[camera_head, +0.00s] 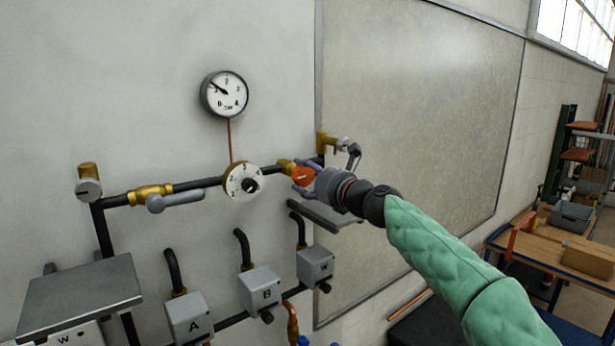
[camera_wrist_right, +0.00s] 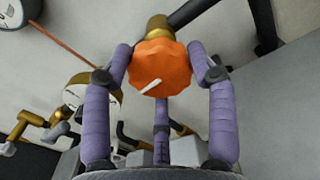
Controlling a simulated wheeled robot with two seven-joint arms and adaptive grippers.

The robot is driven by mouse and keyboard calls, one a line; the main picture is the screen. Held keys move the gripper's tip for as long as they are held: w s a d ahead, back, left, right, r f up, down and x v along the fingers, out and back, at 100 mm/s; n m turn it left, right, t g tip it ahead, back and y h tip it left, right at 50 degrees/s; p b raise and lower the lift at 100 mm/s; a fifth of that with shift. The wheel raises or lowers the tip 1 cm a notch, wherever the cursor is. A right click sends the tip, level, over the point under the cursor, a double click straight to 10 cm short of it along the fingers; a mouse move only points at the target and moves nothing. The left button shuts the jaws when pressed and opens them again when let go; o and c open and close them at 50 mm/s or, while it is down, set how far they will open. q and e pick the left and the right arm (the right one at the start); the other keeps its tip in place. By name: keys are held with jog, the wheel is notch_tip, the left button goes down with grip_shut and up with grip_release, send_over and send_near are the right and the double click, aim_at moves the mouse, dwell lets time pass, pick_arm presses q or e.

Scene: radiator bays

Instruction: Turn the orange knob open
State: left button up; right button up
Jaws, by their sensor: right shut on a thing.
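The orange knob (camera_head: 303,176) sits on a brass valve at the right part of the black pipe on the wall. In the right wrist view the knob (camera_wrist_right: 161,68) is scalloped, with a white mark slanting toward the lower left. My right gripper (camera_head: 308,180) is at the knob. Its purple fingers (camera_wrist_right: 163,75) close around it from both sides, with a third finger below. The fingers hide part of the knob in the head view. My left gripper is in neither view.
A white dial (camera_head: 243,183), a brass valve with grey lever (camera_head: 152,196) and a pressure gauge (camera_head: 225,94) are to the left. A grey shelf (camera_head: 327,214) lies just under my gripper.

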jog(key=shift+s+d+r+n+b, duration=0.1)
jog(key=shift+r+n+b, duration=0.1)
jog(key=shift+n, duration=1.35)
jog(key=shift+r+n+b, duration=0.1)
jog(key=shift+r+n, duration=0.1)
jog(key=shift+n, duration=1.35)
jog(key=shift+r, duration=0.1)
jog(key=o, duration=1.2)
jog(key=shift+n, duration=0.3)
jog(key=shift+c, duration=0.2)
jog(key=shift+f, duration=0.2)
jog(key=shift+f, duration=0.1)
